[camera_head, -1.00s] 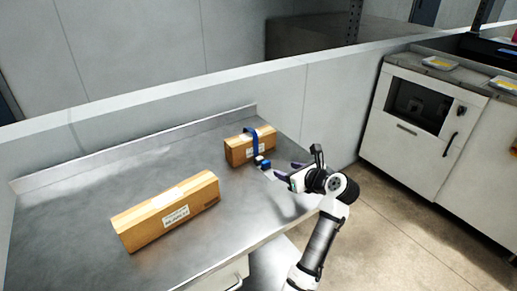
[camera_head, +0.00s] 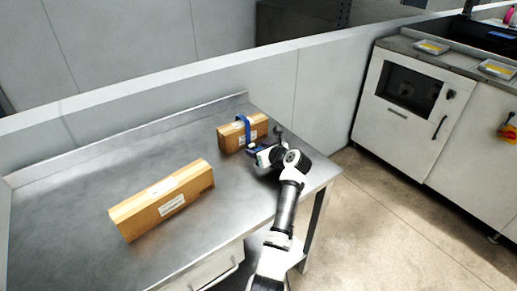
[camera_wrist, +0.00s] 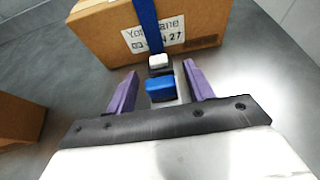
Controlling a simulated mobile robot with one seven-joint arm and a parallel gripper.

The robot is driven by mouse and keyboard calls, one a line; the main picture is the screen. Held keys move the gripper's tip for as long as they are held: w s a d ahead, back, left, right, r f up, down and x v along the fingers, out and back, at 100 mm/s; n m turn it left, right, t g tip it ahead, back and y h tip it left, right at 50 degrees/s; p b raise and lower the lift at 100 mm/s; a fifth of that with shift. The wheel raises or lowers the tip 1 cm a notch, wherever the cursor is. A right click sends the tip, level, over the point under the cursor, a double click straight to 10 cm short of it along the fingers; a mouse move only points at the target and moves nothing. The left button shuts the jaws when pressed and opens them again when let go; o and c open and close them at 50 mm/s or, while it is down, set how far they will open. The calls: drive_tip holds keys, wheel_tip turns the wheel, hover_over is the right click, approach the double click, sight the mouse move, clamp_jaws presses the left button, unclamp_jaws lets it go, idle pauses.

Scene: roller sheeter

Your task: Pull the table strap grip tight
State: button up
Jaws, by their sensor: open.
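A small cardboard box (camera_head: 230,137) with a blue strap (camera_head: 247,128) around it stands on the steel table near its back right corner. In the wrist view the strap (camera_wrist: 148,28) runs down the labelled face of the box (camera_wrist: 95,38) to a white and dark buckle (camera_wrist: 159,63). A blue grip (camera_wrist: 160,90) lies just in front of the buckle. My gripper (camera_wrist: 158,85) is open, its two purple fingers on either side of the blue grip, with gaps left and right. In the head view my gripper (camera_head: 254,152) hides most of the grip.
A longer cardboard box (camera_head: 165,200) lies on the steel table (camera_head: 70,225) front left of the strapped box; part of a box (camera_wrist: 18,120) shows at the wrist view's left edge. A low wall (camera_head: 150,95) borders the table's back. White cabinets (camera_head: 400,120) stand to the right.

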drive_tip(key=shift+w, duration=0.1)
clamp_jaws()
idle(0.3)
drive_tip(key=shift+f, duration=0.1)
